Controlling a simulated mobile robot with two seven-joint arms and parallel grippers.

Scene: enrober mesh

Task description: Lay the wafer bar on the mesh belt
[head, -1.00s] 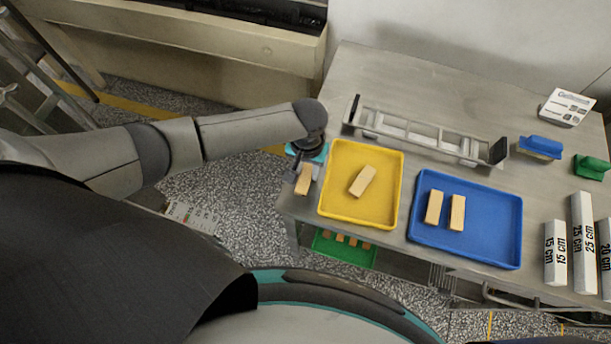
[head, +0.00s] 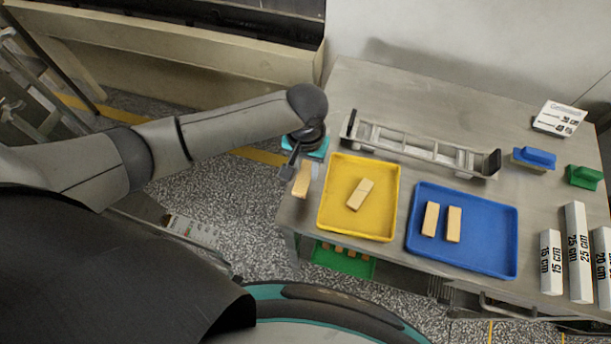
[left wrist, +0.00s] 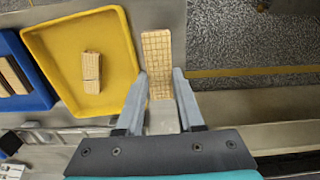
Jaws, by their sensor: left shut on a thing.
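My left gripper (head: 295,175) is shut on a pale tan wafer bar (head: 302,180), just left of the yellow tray at the left edge of the steel table. In the left wrist view the bar (left wrist: 157,62) shows a grid pattern and sticks out lengthwise from between the two grey fingers (left wrist: 160,90). A long machine with a cream side wall (head: 180,55) stands at the top left. A dark surface (head: 270,12) shows behind its rim; I cannot make out a mesh there. My right gripper is not in view.
The yellow tray (head: 335,222) holds wafer pieces, and the blue tray (head: 480,255) holds two bars. A grey metal rack (head: 420,148) lies behind them. Marked white blocks (head: 551,262) stand at the right. A green tray (head: 343,262) sits below. Floor separates table and machine.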

